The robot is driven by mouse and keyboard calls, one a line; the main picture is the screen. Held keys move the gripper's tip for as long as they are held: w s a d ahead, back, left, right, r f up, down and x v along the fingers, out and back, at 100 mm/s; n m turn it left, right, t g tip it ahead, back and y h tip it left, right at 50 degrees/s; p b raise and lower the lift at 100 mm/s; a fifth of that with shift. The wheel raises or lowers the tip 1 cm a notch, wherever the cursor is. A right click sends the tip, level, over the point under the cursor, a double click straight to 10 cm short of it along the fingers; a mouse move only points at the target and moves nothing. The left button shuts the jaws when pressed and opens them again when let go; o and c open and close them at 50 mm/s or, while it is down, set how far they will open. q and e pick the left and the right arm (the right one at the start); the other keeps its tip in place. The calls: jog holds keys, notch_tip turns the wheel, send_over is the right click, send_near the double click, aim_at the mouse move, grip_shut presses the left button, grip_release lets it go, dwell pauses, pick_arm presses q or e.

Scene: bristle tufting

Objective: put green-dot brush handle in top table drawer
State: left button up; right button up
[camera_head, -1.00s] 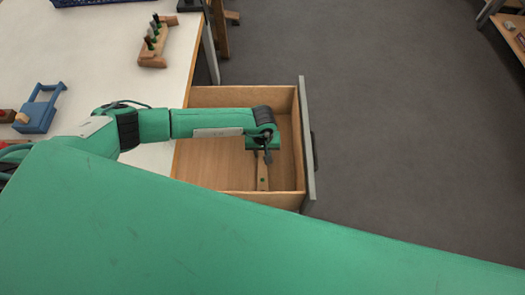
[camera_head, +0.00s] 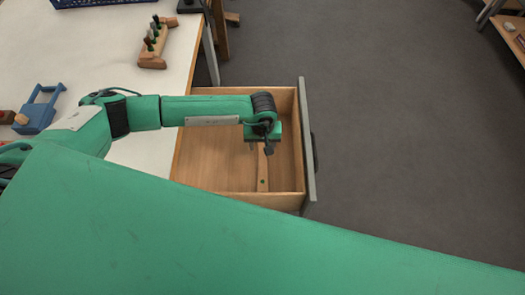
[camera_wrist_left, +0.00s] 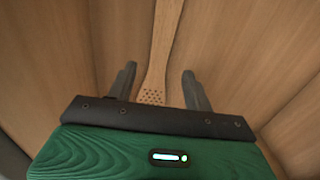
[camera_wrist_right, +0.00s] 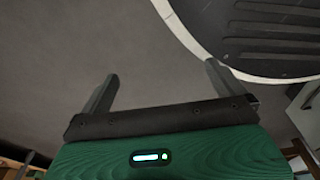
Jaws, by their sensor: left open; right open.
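The brush handle (camera_head: 262,172) is a pale wooden strip with a green dot. It lies inside the open drawer (camera_head: 205,165), on its floor. In the left wrist view the handle (camera_wrist_left: 160,60) passes between the two fingers, and its end with small holes shows between them. My left gripper (camera_head: 268,150) is above the handle in the drawer, open and apart from it; it also shows in the left wrist view (camera_wrist_left: 158,85). My right gripper (camera_wrist_right: 160,85) is open and empty over grey floor; it is not visible in the head view.
The white table (camera_head: 110,60) carries a wooden block with several pegs (camera_head: 153,42), a blue tool (camera_head: 40,110) and a blue crate (camera_head: 95,1). The drawer's grey front (camera_head: 308,145) stands out over clear grey floor (camera_head: 400,120). A shelf (camera_head: 510,35) is at the upper right.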

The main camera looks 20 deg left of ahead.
aim_at(262, 156)
pick_arm(q)
notch_tip(262, 156, up, 6)
pick_arm(e)
jog(key=shift+w+a+r, duration=0.15)
jog(key=shift+w+r, duration=0.25)
jog(key=shift+r, duration=0.4)
